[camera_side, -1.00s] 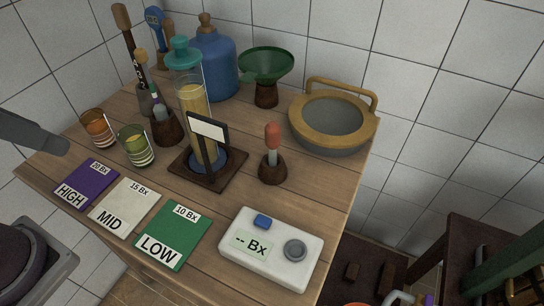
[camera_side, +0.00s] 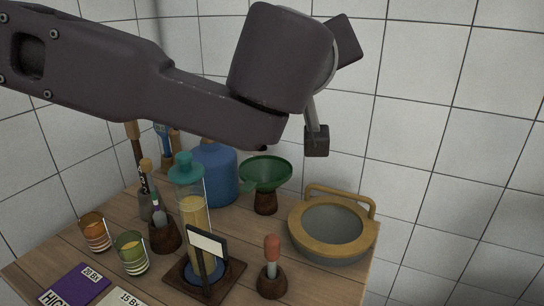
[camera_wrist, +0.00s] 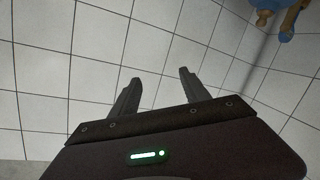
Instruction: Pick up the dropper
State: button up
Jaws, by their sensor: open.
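The dropper (camera_side: 272,249) has an orange-red bulb and stands upright in a small dark wooden holder (camera_side: 271,283) near the bottom of the side view. Its lower end is hidden in the holder. My gripper (camera_wrist: 160,77) shows in the wrist view with its two fingers apart and nothing between them. In the side view my arm reaches across the top, with its end well above the table and the dropper. The fingers cannot be made out clearly there.
Left of the dropper are a framed stand (camera_side: 206,268), a tall cylinder (camera_side: 194,205) with teal top, and glasses (camera_side: 131,254). Behind are a green funnel (camera_side: 265,172) and blue jug (camera_side: 215,172). A wood-rimmed basin (camera_side: 330,232) stands right. Tiled walls close the back.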

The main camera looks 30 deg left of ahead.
jog(key=s+f+g+y, duration=0.3)
jog(key=s+f, duration=0.2)
jog(key=f, duration=0.3)
jog(key=s+f+g+y, duration=0.3)
jog(key=s+f, duration=0.1)
jog(key=f, duration=0.4)
send_near(275, 256)
jog(key=shift+n, duration=0.3)
jog(key=w+a, duration=0.1)
jog(key=a, duration=0.1)
jog(key=w+a, duration=0.1)
jog(key=a, duration=0.1)
jog(key=shift+w+f, duration=0.1)
jog(key=shift+w, duration=0.25)
jog(key=shift+w+a+f, duration=0.45)
jog(key=shift+w+f, duration=0.1)
jog(key=shift+f, duration=0.25)
jog(key=x, duration=0.5)
jog(key=shift+w+d+f, duration=0.15)
jog(key=shift+w+f, duration=0.15)
jog(key=shift+f, duration=0.15)
grip_shut()
